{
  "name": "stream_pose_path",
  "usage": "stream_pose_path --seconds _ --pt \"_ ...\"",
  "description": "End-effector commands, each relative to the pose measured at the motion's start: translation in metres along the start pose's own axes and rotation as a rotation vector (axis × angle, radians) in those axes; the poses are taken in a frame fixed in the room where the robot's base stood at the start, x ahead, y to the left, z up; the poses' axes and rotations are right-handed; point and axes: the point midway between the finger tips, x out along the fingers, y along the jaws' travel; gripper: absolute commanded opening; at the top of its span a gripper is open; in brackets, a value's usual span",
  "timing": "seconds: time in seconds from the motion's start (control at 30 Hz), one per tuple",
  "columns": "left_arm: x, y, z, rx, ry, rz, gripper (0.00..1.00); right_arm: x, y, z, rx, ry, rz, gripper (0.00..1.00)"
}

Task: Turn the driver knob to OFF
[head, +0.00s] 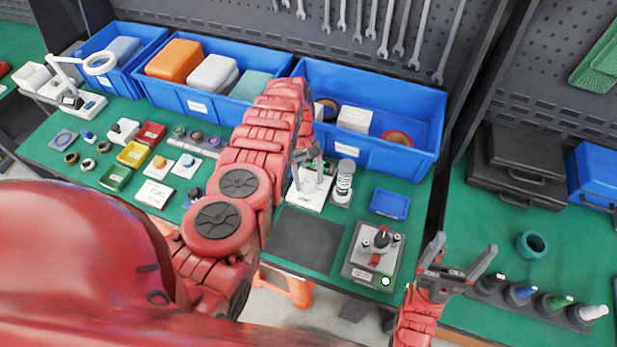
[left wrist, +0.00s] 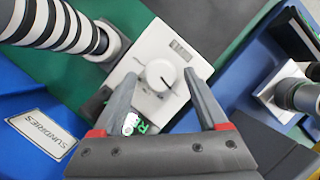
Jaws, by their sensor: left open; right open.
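The driver is a white box (head: 308,199) with a small display, partly covered by my left gripper in the head view. In the left wrist view its top face (left wrist: 183,50) carries a round white knob (left wrist: 158,75) with a dark pointer mark. I cannot read the knob's setting. My left gripper (head: 311,166) is over the box; its open fingers (left wrist: 160,74) appear on either side of the knob, and I cannot tell whether they touch it. A green-and-white label shows between the fingers. My right gripper (head: 457,265) is open and empty, off to the right.
A striped black-and-white cylinder (head: 343,181) stands close beside the driver. Blue bins (head: 420,164) line the back. A plate with a black and red knob device (head: 381,240) is at the right, and a dark mat (head: 309,240) lies in front.

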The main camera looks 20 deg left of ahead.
Motion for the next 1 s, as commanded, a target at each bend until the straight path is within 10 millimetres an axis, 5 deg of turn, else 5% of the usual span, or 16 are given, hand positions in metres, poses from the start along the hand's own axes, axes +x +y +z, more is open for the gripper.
stream_pose_path --seconds 0.07,0.47,1.0 --pt "0.0 0.0 0.0 0.0 0.0 0.0 0.74 0.0 0.0 0.0 0.0 0.0 0.0 0.85" --pt "-0.001 0.0 0.0 0.0 0.0 0.0 0.02 0.0 0.0 0.0 0.0 0.0 0.0 0.85" --pt "0.002 0.002 -0.001 0.127 0.008 -0.051 0.0 -0.016 -0.001 0.003 0.0 0.0 0.0 0.85"
